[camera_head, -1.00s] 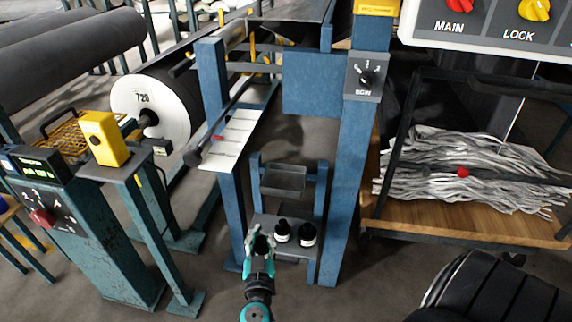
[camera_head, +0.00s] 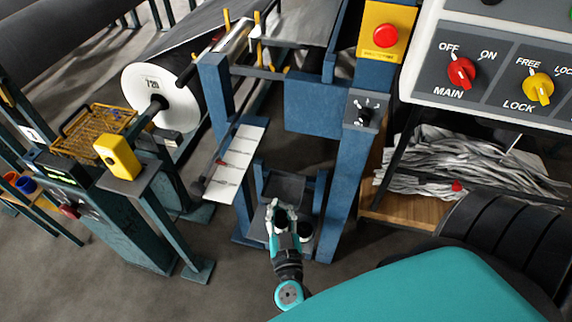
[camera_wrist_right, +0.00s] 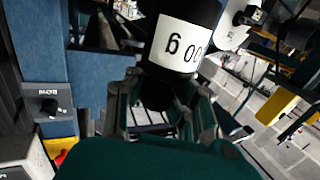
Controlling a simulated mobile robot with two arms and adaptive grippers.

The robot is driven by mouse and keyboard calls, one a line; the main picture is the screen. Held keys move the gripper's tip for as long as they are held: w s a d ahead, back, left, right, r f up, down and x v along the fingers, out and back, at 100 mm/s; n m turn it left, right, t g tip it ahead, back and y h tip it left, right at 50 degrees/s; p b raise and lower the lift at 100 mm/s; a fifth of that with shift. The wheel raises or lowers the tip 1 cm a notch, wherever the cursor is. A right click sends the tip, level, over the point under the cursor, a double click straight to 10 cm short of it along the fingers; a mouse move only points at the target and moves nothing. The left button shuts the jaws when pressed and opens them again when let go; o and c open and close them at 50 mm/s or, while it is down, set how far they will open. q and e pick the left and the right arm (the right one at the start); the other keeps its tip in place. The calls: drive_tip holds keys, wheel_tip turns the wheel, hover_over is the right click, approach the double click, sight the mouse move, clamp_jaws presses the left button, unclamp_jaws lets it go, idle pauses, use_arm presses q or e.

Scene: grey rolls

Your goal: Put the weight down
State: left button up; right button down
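A black weight with a white label (camera_wrist_right: 178,44) fills the top of the right wrist view, between the fingers of my right gripper (camera_wrist_right: 168,100), which look closed around its narrower part. In the head view my right gripper (camera_head: 280,210) is at the small blue stand, in front of its tray (camera_head: 284,187). A dark part of the weight (camera_head: 282,224) shows between the fingers. Another black weight with a white label (camera_head: 305,231) stands just right of the gripper on the lower shelf. Whether the held weight touches a surface is hidden. My left gripper is out of view.
Blue posts (camera_head: 342,185) flank the stand closely. A white sloping plate (camera_head: 236,165) is at its left. A yellow box on a teal post (camera_head: 119,157) and a large roll (camera_head: 160,90) stand farther left. A control panel (camera_head: 500,65) is at upper right.

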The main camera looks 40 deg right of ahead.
drive_tip(key=w+d+f, duration=0.1)
drive_tip(key=w+d, duration=0.2)
drive_tip(key=w, duration=0.1)
drive_tip(key=w+d+f+b, duration=0.1)
drive_tip(key=w+d, duration=0.2)
drive_tip(key=w, duration=0.1)
drive_tip(key=w+d+f, duration=0.2)
drive_tip(key=w+d, duration=0.1)
drive_tip(key=w, duration=0.1)
drive_tip(key=shift+w+d+b, duration=0.2)
drive_tip(key=shift+w+b, duration=0.1)
drive_tip(key=shift+b, duration=0.05)
drive_tip(key=shift+f, duration=0.4)
drive_tip(key=shift+f, duration=0.1)
drive_tip(key=c, duration=1.9)
unclamp_jaws()
drive_tip(key=o, duration=0.5)
